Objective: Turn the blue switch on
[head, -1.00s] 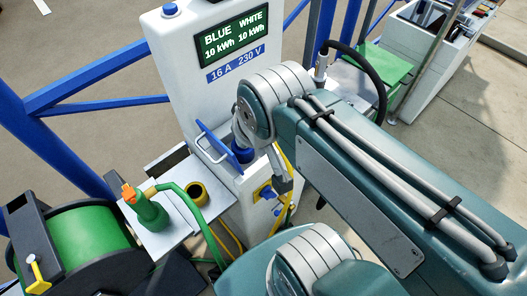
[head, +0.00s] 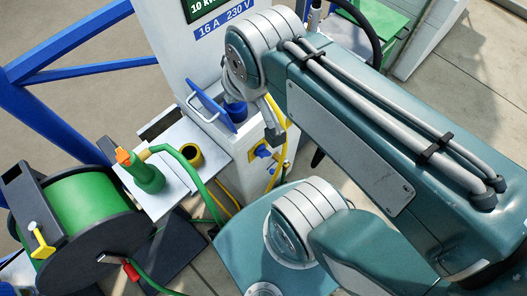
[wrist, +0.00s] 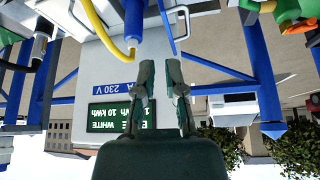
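The white power pedestal (head: 190,65) stands in the middle of the head view; it shows upside down in the wrist view (wrist: 75,75). Low on its side is a small yellow-and-blue fitting (head: 262,151). It may be the blue switch, but its on or off position is too small to tell. Above it is a blue socket (head: 236,108) with its blue lid (head: 211,107) swung out. My gripper (wrist: 160,66) is open and empty in the wrist view, with its fingers apart in front of the pedestal. In the head view my arm hides part of the pedestal's right side.
A yellow cable (head: 286,112) hangs beside the fitting. A metal shelf (head: 215,140) on the left holds a green nozzle (head: 147,173) and a yellow roll (head: 190,156). A green hose reel (head: 88,208) stands at lower left. Blue rails (head: 65,50) run behind.

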